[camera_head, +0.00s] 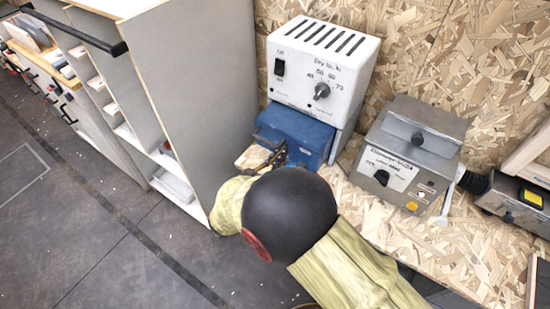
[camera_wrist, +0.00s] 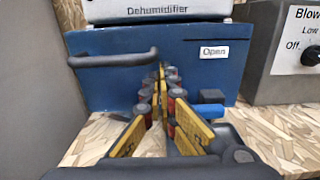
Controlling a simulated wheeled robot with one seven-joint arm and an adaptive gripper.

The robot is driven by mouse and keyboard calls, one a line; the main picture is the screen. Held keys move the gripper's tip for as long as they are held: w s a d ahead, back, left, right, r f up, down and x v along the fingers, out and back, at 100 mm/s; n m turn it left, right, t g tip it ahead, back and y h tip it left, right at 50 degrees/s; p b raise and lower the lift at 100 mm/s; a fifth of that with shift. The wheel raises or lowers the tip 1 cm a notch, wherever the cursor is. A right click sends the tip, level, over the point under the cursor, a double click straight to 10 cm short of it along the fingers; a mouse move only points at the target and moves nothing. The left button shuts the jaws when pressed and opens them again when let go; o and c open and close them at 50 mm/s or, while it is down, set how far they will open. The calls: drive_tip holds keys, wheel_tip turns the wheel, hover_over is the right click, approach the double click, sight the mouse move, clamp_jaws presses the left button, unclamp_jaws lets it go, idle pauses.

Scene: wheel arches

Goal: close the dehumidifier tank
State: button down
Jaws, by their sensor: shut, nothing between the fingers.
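The dehumidifier (camera_head: 322,65) is a white box with top vents, a switch and a dial. Its blue tank (camera_head: 296,132) sits under the white housing and sticks out in front of it. In the wrist view the tank front (camera_wrist: 110,92) fills the middle, with a dark bar handle (camera_wrist: 112,60) at left and an "Open" label (camera_wrist: 214,52) at right. My gripper (camera_head: 277,155) is shut and empty at the tank's front. In the wrist view its fingertips (camera_wrist: 160,72) point at the tank front, right of the handle. I cannot tell whether they touch it.
A grey metal blower box (camera_head: 408,150) stands right of the dehumidifier on the chipboard bench (camera_head: 385,225). A darker device (camera_head: 515,198) is farther right. A tall grey cabinet panel (camera_head: 195,90) stands close at left. Chipboard wall is behind. Open floor lies at lower left.

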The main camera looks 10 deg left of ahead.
drive_tip(key=p+x, duration=0.1)
drive_tip(key=x, duration=0.7)
drive_tip(key=shift+w+d, duration=0.15)
drive_tip(key=shift+w, duration=0.15)
